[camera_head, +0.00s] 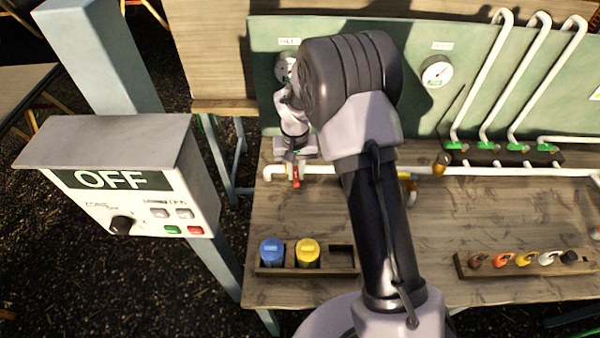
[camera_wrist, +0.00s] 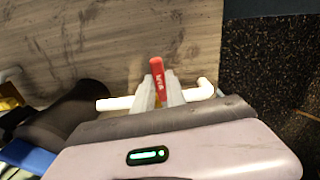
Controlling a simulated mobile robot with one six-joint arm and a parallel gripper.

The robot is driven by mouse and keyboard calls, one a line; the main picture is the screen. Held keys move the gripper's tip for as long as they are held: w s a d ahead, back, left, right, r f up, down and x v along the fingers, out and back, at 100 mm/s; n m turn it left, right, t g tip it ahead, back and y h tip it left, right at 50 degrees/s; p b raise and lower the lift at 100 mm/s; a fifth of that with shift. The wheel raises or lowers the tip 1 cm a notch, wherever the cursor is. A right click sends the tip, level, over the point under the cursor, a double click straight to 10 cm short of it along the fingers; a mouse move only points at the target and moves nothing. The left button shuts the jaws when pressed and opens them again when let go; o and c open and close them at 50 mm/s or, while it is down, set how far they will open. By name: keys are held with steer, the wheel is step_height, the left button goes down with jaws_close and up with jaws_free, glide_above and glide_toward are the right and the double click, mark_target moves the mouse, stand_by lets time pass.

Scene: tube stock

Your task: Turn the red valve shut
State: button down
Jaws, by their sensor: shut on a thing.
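My gripper (camera_wrist: 158,92) is shut on the lever, one pale finger on each side. In the head view the red valve (camera_head: 296,181) is a small red piece on the white pipe near the left end of the bench. My gripper (camera_head: 294,160) is right above it there, and my arm hides the pipe further right.
A control box (camera_head: 135,180) reading OFF stands left of the bench. A wooden block (camera_head: 343,257) holds blue and yellow containers at the front. A rack (camera_head: 525,262) with coloured items lies front right. A green panel (camera_head: 430,110) with gauges and pipes stands behind.

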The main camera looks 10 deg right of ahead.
mark_target(294, 174)
steer(key=shift+w+a+m, duration=0.1)
steer(key=shift+a+m, duration=0.15)
steer(key=shift+m, duration=0.25)
steer(key=shift+r, duration=0.1)
steer(key=c, duration=1.4)
jaws_free()
steer(key=shift+a, duration=0.1)
steer(key=shift+o, duration=0.2)
step_height(294, 174, up, 17)
steer(key=p, duration=0.3)
steer(key=shift+r, duration=0.15)
